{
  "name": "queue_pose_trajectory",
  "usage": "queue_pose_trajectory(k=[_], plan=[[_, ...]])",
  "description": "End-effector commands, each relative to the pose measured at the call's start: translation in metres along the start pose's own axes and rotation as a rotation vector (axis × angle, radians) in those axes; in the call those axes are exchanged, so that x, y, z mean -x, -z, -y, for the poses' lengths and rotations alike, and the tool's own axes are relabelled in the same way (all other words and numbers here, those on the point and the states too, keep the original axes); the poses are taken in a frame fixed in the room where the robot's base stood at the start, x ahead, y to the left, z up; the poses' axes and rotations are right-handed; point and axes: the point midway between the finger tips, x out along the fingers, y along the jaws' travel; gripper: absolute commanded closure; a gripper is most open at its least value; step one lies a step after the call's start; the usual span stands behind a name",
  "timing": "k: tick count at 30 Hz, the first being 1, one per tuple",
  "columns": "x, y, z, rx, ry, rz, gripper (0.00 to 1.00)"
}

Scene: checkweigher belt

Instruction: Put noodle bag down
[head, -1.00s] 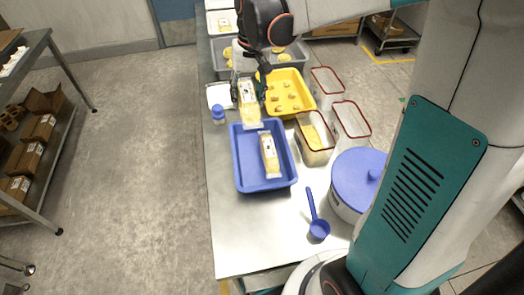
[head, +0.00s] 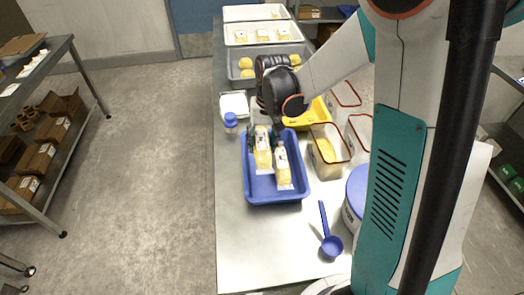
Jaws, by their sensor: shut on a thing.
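A noodle bag (head: 263,152), clear with yellow contents and a white label, is at the left of the blue tray (head: 275,197). My gripper (head: 263,134) is shut on its upper end, with the fingers partly hidden by the wrist. The bag is over or in the tray; I cannot tell if it touches the tray floor. A second noodle bag (head: 283,168) lies in the tray just to its right, close beside it.
A blue-capped jar (head: 231,122) and a white scale-like plate (head: 234,104) stand left of the tray's far end. A yellow tray (head: 305,117) and red-rimmed containers (head: 327,156) stand right. A blue scoop (head: 330,240) lies in front. The near-left steel table (head: 240,245) is clear.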

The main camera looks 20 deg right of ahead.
Motion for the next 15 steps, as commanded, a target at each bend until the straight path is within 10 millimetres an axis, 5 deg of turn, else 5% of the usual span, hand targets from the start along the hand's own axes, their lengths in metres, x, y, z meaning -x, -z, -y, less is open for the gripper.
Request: queue_pose_trajectory(k=[7,15], plan=[[-0.035,0.0,-0.004,0.0,0.0,0.0,0.86],[-0.037,0.0,-0.004,0.0,0.0,0.0,0.86]])
